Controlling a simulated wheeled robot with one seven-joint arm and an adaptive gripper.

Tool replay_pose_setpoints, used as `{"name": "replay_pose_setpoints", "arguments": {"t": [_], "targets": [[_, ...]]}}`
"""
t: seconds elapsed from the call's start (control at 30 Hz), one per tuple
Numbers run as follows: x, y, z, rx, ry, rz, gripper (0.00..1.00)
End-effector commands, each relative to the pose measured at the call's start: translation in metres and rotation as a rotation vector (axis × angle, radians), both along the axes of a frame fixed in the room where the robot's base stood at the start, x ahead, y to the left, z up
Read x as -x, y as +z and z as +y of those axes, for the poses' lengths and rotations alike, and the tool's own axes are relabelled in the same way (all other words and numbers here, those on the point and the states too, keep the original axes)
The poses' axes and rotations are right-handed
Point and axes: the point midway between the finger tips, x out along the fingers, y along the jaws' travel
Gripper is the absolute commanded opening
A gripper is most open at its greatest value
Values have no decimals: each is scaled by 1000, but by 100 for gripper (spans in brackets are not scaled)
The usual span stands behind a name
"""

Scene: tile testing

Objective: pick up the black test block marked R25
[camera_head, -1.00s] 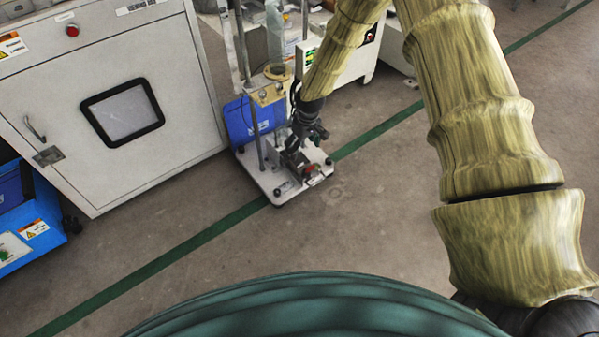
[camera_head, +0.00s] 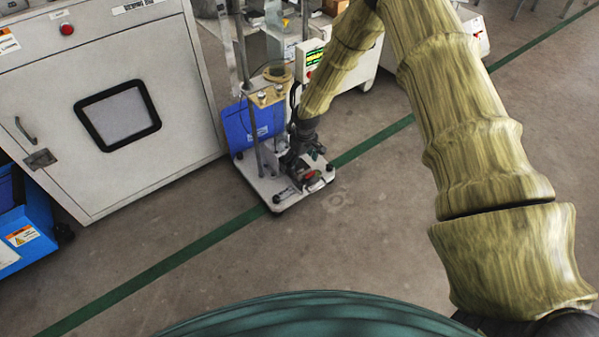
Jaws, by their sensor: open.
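My gripper (camera_head: 304,158) is black and points down over the pale base plate (camera_head: 255,177) of a small test stand on the floor. It is open. A small dark block-like shape with a red part (camera_head: 311,176) sits on the plate just below and in front of the fingers. It may be the black test block, but it is too small to tell and no R25 marking is readable. The fingers partly cover it, and I cannot tell whether they touch it.
The stand's metal posts (camera_head: 256,137) rise close left of my gripper, with a blue panel (camera_head: 236,124) beside them. A large grey cabinet (camera_head: 150,165) stands at left, near a blue bin (camera_head: 35,225). Floor in front and right is clear, crossed by a green line (camera_head: 190,247).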

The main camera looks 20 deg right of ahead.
Motion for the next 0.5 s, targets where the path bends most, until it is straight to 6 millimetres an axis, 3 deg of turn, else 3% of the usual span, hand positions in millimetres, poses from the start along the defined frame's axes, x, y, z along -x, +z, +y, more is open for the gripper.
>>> {"name": "replay_pose_setpoints", "arguments": {"t": [0.27, 0.5], "targets": [[-1, -35, 5, -1, 0, 1, 79], [-3, -40, 5, -1, 1, 0, 79]]}}
